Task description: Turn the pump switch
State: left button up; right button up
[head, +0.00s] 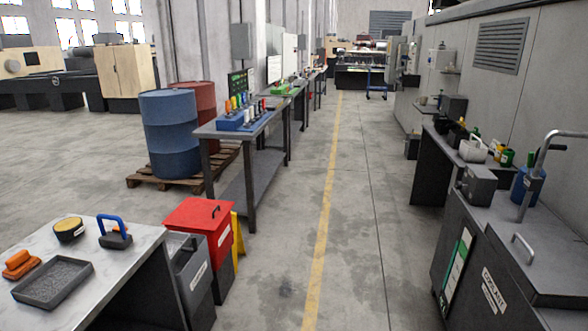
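I cannot make out a part that is clearly the pump switch. A small grey box (478,186) sits on the dark cabinet (461,262) at the right; no switch can be told on its face. Beside it, a bent metal pipe (538,165) rises in front of a blue container (521,185). A blue barrel (170,135) and a red barrel (204,103) stand upright on a wooden pallet (150,182) at the left. The blue one partly hides the red one. Neither of my grippers is in view.
A marble-topped table (135,243) with a tray (53,282) stands front left, beside a red bin (200,232) and a grey bin (190,275). Workbenches line both sides. The aisle along the yellow floor line (324,215) is clear.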

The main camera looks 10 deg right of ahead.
aim_at(458, 185)
jog(key=i+z, duration=0.3)
jog(key=i+j+z, duration=0.5)
jog(key=i+z, duration=0.15)
jog(key=i, duration=0.15)
jog(key=i+j+z, duration=0.15)
jog(key=i+z, duration=0.25)
jog(key=i+j+z, duration=0.2)
jog(key=z, duration=0.2)
jog(key=i+j+z, duration=0.2)
jog(key=z, duration=0.2)
jog(key=j, duration=0.1)
